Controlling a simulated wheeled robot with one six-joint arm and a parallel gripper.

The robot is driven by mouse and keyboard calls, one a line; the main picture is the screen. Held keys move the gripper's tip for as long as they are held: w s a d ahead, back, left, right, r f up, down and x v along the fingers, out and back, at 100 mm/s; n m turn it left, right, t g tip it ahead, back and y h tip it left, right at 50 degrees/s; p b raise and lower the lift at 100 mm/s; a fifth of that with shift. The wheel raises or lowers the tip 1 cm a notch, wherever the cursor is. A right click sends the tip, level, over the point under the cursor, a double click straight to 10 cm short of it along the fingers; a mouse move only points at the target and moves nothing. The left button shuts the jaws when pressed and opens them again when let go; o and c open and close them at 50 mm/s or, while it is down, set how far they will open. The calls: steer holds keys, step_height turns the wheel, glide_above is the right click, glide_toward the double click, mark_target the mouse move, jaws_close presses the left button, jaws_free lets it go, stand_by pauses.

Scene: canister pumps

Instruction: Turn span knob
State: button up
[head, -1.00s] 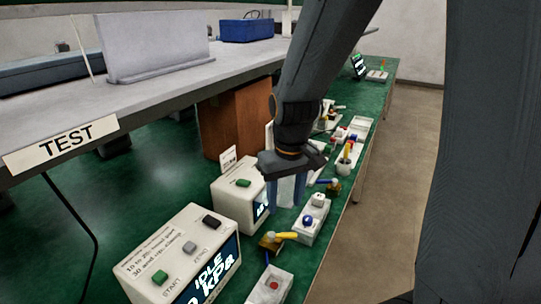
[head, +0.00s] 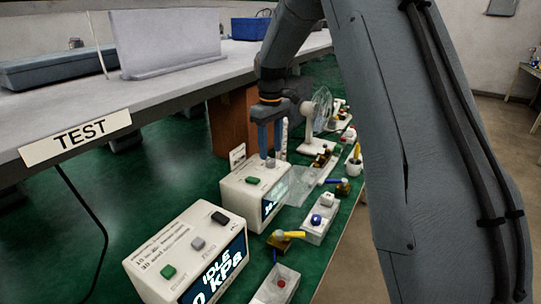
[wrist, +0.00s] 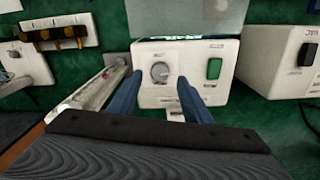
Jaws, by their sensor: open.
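A grey round knob (wrist: 160,71) with a pointer mark sits on the top face of a small white box (wrist: 180,97) in the wrist view. I take it as the span knob, though its label is too small to read. In the head view the knob (head: 270,163) shows just below my fingertips on the farther white box (head: 238,191). My gripper (head: 267,150) points down above it, open and empty. In the wrist view the two blue fingers of my gripper (wrist: 160,78) stand on either side of the knob. I cannot tell whether they touch it.
A green button (wrist: 214,68) is beside the knob, also on the box top. The nearer white box (head: 185,255) reads IDLE. A clear panel (head: 296,185) stands at the farther box's front. Valve blocks (head: 320,218) line the green bench's right edge. A fan (head: 318,112) is behind.

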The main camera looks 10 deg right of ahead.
mark_target(270, 160)
steer(key=shift+f+p, duration=0.45)
steer(key=shift+f, duration=1.5)
steer(key=c, duration=1.1)
steer(key=shift+o, duration=0.2)
steer(key=m, duration=0.5)
steer(key=shift+r+m, duration=0.1)
steer(key=shift+m, duration=2.3)
